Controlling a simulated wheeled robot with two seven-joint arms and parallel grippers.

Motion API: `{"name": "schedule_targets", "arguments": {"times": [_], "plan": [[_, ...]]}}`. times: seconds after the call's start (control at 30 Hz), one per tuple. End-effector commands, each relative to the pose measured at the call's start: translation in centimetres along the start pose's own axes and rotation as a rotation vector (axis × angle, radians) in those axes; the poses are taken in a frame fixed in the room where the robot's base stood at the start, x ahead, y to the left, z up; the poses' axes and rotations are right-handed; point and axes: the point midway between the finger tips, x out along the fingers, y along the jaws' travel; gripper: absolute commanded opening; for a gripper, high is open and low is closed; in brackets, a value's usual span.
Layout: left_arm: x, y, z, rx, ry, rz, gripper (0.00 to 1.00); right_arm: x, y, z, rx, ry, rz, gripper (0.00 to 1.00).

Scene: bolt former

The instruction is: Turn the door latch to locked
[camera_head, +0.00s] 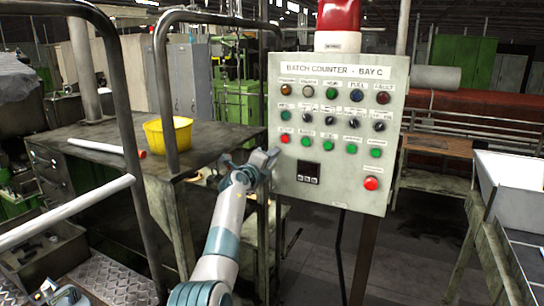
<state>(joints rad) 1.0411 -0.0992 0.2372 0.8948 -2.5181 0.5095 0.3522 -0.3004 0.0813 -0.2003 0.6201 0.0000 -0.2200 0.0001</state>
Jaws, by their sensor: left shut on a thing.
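The grey control box (339,215), labelled "BATCH COUNTER - BAY C", stands upright in the middle with its front door facing me. My left gripper (264,162) is at the box's left edge, about halfway down, with its fingers shut on the door latch. The latch is small and mostly hidden by the fingers, so I cannot tell which way it is turned. My left arm reaches up to it from the bottom of the view. My right gripper is not in view.
The box front carries several buttons, selector knobs and a red stop button (371,183). A red beacon (338,16) tops it. Dark tube rails (163,95) stand to the left. A yellow bucket (168,134) sits on the workbench (75,136).

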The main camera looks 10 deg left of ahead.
Motion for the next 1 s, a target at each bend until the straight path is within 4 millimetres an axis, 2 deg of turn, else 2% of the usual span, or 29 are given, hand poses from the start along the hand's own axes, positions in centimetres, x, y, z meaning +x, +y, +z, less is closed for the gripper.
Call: {"name": "schedule_targets", "arguments": {"times": [0.2,0.5,1.0], "plan": [[0.0,-0.14,0.04,-0.189,-0.001,-0.001,0.0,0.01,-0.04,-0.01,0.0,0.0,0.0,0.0],[-0.01,-0.17,0.11,-0.359,-0.002,-0.001,0.0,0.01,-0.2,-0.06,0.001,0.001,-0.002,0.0],[-0.01,-0.18,0.09,-0.41,-0.001,0.0,0.0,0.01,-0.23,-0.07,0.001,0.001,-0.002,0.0]]}}
